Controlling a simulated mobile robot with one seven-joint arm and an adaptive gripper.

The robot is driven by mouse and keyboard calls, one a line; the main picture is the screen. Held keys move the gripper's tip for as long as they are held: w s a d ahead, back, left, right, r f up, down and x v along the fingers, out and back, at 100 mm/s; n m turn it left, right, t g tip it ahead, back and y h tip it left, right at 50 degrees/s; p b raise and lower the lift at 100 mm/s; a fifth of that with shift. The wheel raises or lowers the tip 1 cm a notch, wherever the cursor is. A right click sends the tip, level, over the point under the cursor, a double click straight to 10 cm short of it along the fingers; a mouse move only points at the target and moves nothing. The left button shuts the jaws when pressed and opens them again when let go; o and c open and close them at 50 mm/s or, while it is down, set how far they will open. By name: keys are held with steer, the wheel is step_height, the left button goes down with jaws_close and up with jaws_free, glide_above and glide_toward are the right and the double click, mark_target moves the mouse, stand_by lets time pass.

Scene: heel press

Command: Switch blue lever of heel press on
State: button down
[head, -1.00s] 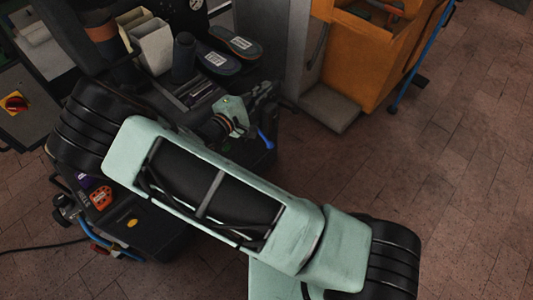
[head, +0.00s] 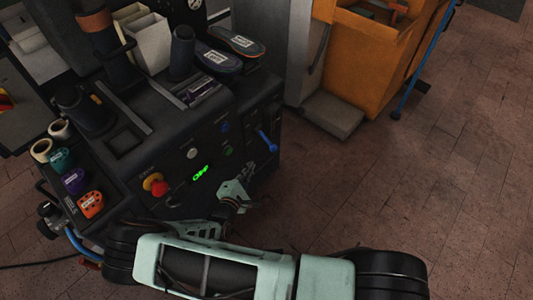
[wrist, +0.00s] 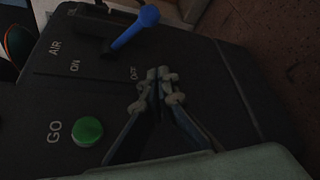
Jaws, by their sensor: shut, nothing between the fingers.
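The heel press (head: 215,115) is a dark machine with a control panel on its front. Its blue lever (head: 267,141) sits at the panel's right end. In the wrist view the blue lever (wrist: 135,26) stands at the top, beside the AIR label, with its tip leaning toward the OFF side, away from ON. My gripper (head: 252,169) is in front of the panel, just below the lever. In the wrist view my gripper (wrist: 160,88) has its fingertips together and empty, below the lever and close to the OFF label, with a visible gap to the lever.
A green GO button (wrist: 88,131) is left of my fingers. A red emergency stop (head: 157,186) and a lit green display (head: 201,172) are further left. Shoe soles (head: 222,50) lie on top.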

mark_target(267, 140)
steer(key=w+d+b, duration=0.4)
steer(key=w+d, duration=0.1)
steer(key=w, duration=0.3)
steer(key=shift+d+f, duration=0.15)
stand_by(0.5)
steer(key=shift+s, duration=0.1)
